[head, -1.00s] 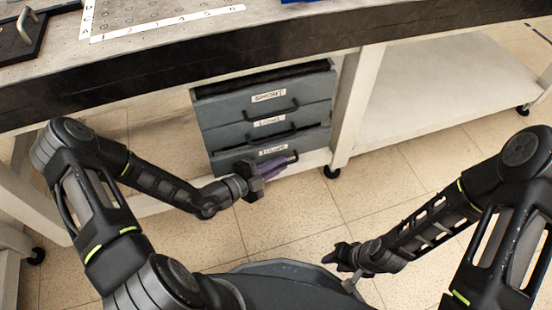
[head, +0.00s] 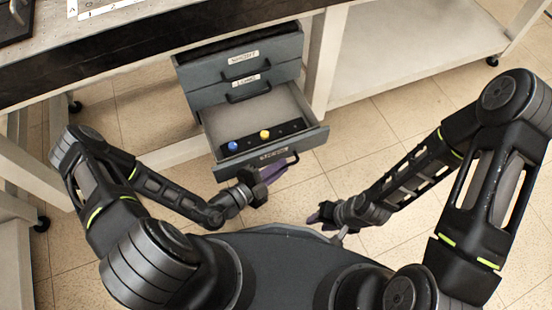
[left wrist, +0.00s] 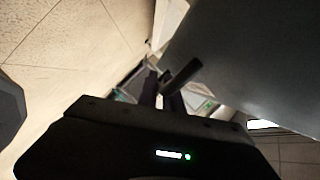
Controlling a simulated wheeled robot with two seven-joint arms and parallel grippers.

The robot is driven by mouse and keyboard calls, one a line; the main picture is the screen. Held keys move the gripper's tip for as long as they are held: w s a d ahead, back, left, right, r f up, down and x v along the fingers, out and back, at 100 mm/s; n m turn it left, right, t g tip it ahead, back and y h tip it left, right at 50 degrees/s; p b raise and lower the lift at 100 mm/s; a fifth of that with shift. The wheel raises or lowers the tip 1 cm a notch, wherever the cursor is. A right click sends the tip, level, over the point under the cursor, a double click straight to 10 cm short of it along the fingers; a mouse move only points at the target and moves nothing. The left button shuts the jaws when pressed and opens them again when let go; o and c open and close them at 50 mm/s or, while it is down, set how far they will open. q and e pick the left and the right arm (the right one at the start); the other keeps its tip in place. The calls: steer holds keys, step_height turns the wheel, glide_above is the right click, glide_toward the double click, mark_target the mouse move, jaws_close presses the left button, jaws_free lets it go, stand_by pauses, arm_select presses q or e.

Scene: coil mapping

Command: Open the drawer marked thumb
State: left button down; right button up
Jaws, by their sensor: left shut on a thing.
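The grey drawer cabinet (head: 190,75) hangs under the bench, with three drawers stacked. The bottom drawer (head: 225,125) is pulled well out. Its front label (head: 273,154) is too small to read clearly. Inside it, a blue knob (head: 232,146) and a yellow knob (head: 265,134) sit on a dark strip. My left gripper (head: 272,174) is at the bottom drawer's front, shut on its handle (head: 286,162). The left wrist view shows the dark fingers (left wrist: 172,98) around a dark bar. My right gripper (head: 318,217) hangs low and away from the cabinet; its jaws are unclear.
The upper two drawers, with labels (head: 243,57) and (head: 246,81), are shut. The bench top edge (head: 130,55) runs above the cabinet. A bench leg (head: 322,70) stands right of it. A low white shelf (head: 400,60) is further right. The tiled floor (head: 420,120) is clear.

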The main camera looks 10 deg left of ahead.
arm_select(q)
steer(key=c, duration=1.8)
jaws_free()
steer(key=p+v, duration=0.1)
steer(key=v, duration=0.7)
